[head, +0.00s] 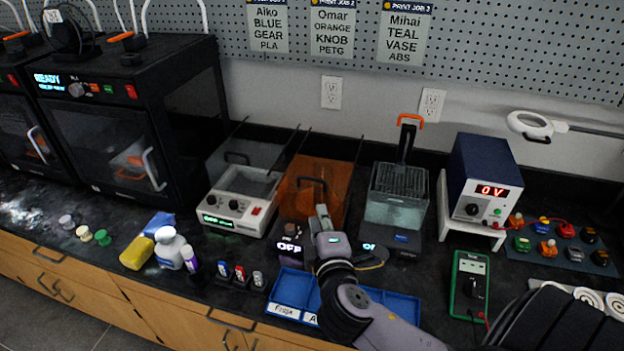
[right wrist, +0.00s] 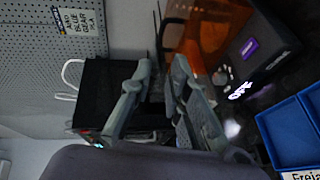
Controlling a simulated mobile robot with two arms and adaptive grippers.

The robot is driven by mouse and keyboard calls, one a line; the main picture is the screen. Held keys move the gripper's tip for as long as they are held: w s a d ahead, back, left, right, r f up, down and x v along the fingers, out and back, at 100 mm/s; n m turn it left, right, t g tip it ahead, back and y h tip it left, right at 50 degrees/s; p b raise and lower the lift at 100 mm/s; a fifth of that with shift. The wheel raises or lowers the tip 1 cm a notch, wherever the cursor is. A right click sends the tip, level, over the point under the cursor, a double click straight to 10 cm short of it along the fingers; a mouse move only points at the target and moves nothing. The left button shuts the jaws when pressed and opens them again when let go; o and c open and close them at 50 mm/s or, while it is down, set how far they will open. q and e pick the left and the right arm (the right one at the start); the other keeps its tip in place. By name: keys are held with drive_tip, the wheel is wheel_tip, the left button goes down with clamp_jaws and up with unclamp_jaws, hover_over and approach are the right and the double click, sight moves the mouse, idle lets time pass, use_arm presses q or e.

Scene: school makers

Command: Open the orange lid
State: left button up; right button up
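The orange lid (head: 336,180) is a see-through orange panel with a dark handle. It looks raised and tilted back behind a black unit (head: 290,232) with a lit OFF display; its exact angle is hard to tell. The orange lid (right wrist: 205,30) and the black unit (right wrist: 262,45) also show in the right wrist view. My right gripper (head: 322,212) is in front of the lid, overlapping its lower part in the head view. In the right wrist view its fingers (right wrist: 160,78) are apart, with nothing seen between them. My left gripper is not in view.
A white unit (head: 225,205) with a clear lid is left of the black unit. A bath with a basket (head: 397,205) is to the right. A blue tray (head: 290,292) lies in front, under my right arm. A power supply (head: 485,180) and multimeter (head: 468,285) stand further right.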

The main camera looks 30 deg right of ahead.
sight(312, 180)
drive_tip(key=p+x, duration=0.2)
drive_tip(key=x, duration=1.5)
drive_tip(key=shift+s, duration=0.1)
drive_tip(key=shift+c, duration=0.2)
clamp_jaws()
drive_tip(key=shift+f, duration=0.1)
